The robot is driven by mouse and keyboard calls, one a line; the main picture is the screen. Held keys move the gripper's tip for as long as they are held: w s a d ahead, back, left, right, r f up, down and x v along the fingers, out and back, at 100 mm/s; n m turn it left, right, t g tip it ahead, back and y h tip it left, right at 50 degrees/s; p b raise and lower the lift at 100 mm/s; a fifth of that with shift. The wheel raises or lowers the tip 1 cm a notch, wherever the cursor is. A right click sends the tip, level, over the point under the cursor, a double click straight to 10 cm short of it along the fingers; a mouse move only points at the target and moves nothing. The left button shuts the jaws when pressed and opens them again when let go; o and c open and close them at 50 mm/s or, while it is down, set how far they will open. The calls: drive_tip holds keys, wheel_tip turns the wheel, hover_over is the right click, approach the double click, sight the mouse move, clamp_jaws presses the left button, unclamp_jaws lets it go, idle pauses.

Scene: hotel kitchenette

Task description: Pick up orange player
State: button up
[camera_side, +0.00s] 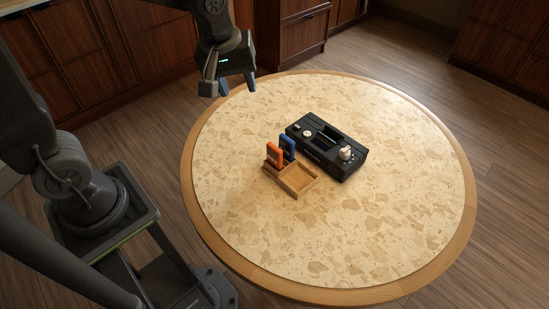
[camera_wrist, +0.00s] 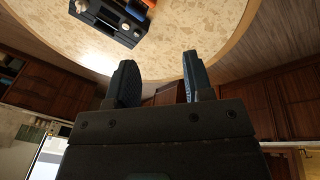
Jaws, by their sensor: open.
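The orange player (camera_side: 274,154) stands upright in a small wooden holder (camera_side: 300,189) on the round table. A blue player (camera_side: 288,147) stands upright just behind and to the right of it in the same holder. In the wrist view, orange and blue bits show at the top edge, partly cut off by the frame. My gripper (camera_side: 231,88) is open and empty. It is above the far left edge of the table, up and to the left of the orange player and well apart from it. Its two fingers (camera_wrist: 160,80) also show in the wrist view with nothing between them.
A black device (camera_side: 345,168) with knobs and a slot stands on the table right beside the holder; it also shows in the wrist view (camera_wrist: 112,18). The rest of the tabletop (camera_side: 380,230) is clear. Wooden cabinets (camera_side: 85,60) stand behind the table.

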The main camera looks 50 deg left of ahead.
sight(275, 156)
drive_tip(key=w+f+n+g, duration=0.1)
drive_tip(key=w+f+n, duration=0.1)
drive_tip(key=f, duration=0.5)
drive_tip(key=w+d+f+n, duration=0.1)
drive_tip(key=w+f+n, duration=0.2)
drive_tip(key=f, duration=0.4)
drive_tip(key=w+f+n+g, duration=0.1)
drive_tip(key=w+f+n, duration=0.2)
drive_tip(key=f, duration=0.4)
drive_tip(key=shift+w+d+f+g, duration=0.1)
drive_tip(key=shift+d+g, duration=0.15)
drive_tip(key=shift+g, duration=0.05)
drive_tip(key=shift+d+f, duration=0.2)
drive_tip(key=shift+f, duration=2.4)
drive_tip(key=shift+c, duration=0.5)
clamp_jaws()
